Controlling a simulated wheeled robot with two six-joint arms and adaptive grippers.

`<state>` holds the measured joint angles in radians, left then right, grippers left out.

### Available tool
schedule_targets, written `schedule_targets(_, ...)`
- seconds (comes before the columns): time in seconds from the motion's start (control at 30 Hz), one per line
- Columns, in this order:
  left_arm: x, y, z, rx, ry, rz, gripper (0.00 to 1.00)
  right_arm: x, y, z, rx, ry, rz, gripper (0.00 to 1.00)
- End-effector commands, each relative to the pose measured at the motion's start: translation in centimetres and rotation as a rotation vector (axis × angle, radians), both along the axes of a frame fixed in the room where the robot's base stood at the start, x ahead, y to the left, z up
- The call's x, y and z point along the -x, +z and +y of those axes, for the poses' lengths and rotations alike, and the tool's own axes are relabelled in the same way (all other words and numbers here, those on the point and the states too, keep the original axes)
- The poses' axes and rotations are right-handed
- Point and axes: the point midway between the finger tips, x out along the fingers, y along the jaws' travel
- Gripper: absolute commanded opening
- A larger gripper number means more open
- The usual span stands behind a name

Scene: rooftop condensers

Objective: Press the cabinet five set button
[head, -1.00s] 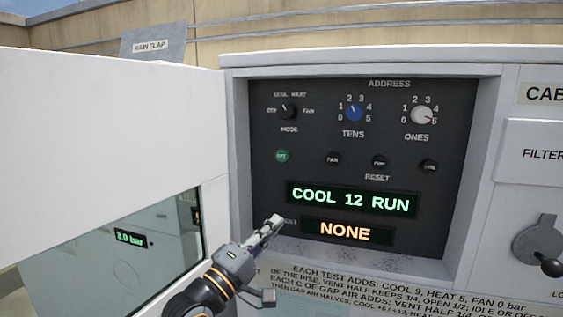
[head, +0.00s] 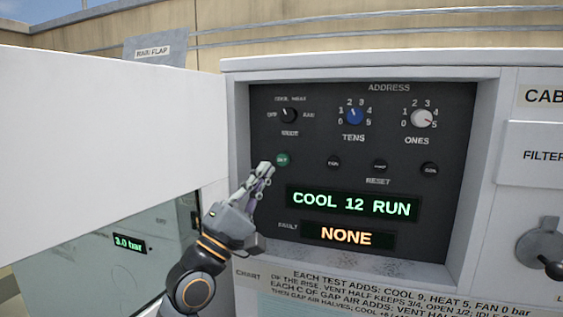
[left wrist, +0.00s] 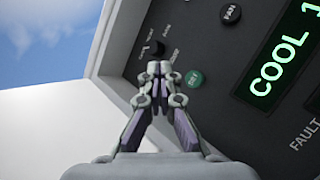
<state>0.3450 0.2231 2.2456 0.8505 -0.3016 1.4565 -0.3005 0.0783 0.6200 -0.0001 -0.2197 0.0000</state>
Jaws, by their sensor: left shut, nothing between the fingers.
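The green set button (head: 282,159) is on the dark control panel (head: 300,262), below the mode knob (head: 288,115). It also shows in the left wrist view (left wrist: 195,78), just right of my fingertips. My left gripper (head: 264,168) is shut and empty, its tips just below and left of the green button in the head view; I cannot tell whether they touch it. The displays read COOL 12 RUN (head: 351,203) and NONE (head: 346,236). My right gripper is not in view.
Several black buttons, one of them the fan button (head: 333,163), run right of the green button. Above are the blue tens knob (head: 354,116) and white ones knob (head: 422,118). An open white door (head: 110,140) stands left. The panel is recessed in a white frame.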

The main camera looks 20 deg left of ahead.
Motion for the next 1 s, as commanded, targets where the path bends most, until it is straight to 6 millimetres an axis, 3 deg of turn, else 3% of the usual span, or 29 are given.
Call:
schedule_targets(0.1,-1.6,-0.5,-0.2,0.003,-0.005,-0.004,0.0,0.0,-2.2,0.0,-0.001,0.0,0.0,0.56)
schedule_targets(0.5,-6.6,-0.3,-0.4,0.001,-0.004,0.001,0.0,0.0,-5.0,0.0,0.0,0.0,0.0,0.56)
schedule_targets(1.0,-7.3,0.0,-0.4,-0.002,-0.003,0.001,0.0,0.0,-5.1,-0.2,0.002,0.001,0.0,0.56)
